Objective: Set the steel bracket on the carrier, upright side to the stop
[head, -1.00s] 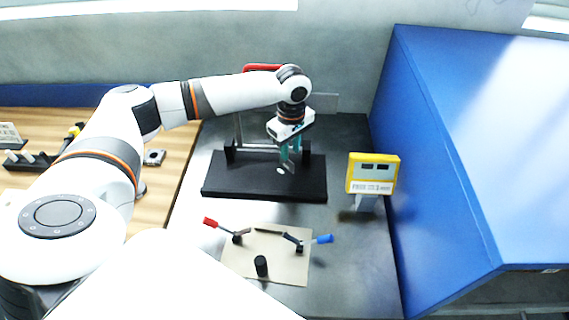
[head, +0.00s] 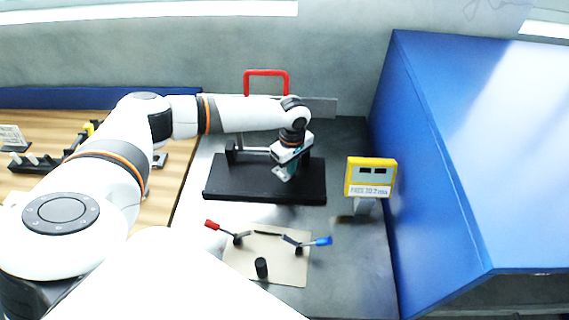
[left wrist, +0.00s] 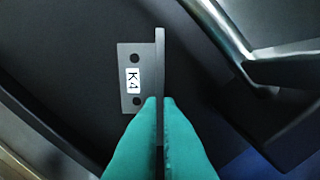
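The steel bracket (left wrist: 130,75) shows in the left wrist view as a flat grey plate with two holes and a K4 label. Its upright side (left wrist: 160,60) stands along the plate's right edge. The teal fingers of my left gripper (left wrist: 160,100) are shut on this upright side, one on each face. I cannot tell whether the bracket touches the platform. I cannot tell for sure which part is the carrier or its stop. My right gripper is not in view.
A red handle (head: 266,74) rises behind the platform. A yellow display box (head: 371,176) stands to its right. In front lies a beige plate (head: 240,262) with red- and blue-handled clamps. A large blue housing (head: 450,160) bounds the right side. A wooden table (head: 178,180) lies left.

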